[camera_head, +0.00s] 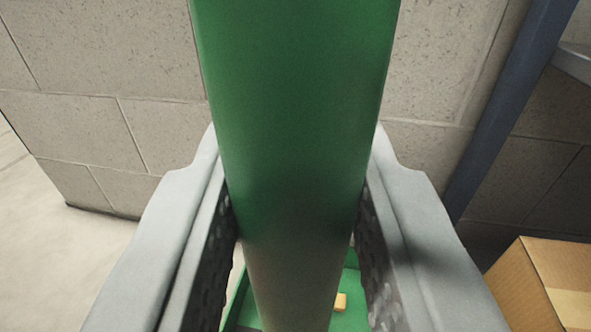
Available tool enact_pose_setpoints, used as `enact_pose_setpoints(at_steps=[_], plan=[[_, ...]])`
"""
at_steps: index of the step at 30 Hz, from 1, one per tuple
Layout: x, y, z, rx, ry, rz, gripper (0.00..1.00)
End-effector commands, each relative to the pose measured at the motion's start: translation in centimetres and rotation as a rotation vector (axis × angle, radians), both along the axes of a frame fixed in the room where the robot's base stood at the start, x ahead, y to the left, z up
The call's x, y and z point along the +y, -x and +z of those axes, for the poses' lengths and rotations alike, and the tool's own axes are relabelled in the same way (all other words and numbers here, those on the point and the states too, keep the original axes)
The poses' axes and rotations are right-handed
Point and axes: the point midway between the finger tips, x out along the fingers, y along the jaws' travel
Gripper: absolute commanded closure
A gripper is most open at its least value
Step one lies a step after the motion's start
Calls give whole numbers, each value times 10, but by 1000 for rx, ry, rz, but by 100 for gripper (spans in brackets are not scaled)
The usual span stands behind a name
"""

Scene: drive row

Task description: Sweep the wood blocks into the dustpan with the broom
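A thick green handle (293,110) runs from the top of the view down between the two grey fingers of my gripper (298,225). The dark ribbed pads sit against its sides, so my gripper is shut on it. I take it to be the broom; its brush end is not visible. Low behind the handle is part of a green dustpan (240,303), mostly hidden by the handle and fingers. One small tan wood block (340,301) shows at the handle's right edge, within the green area. Other blocks are not visible.
A grey block wall (100,130) stands behind, with a dark blue post (510,100) on the right. A cardboard box (545,285) is at the lower right. Pale bare floor (60,260) lies at the lower left.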

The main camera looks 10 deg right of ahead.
Motion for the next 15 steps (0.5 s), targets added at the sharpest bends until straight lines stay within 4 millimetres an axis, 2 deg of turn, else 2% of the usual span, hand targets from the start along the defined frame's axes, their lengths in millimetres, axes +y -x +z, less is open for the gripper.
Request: enact_pose_setpoints(at_steps=[15], plan=[[13,39,8,-2,0,0,100]])
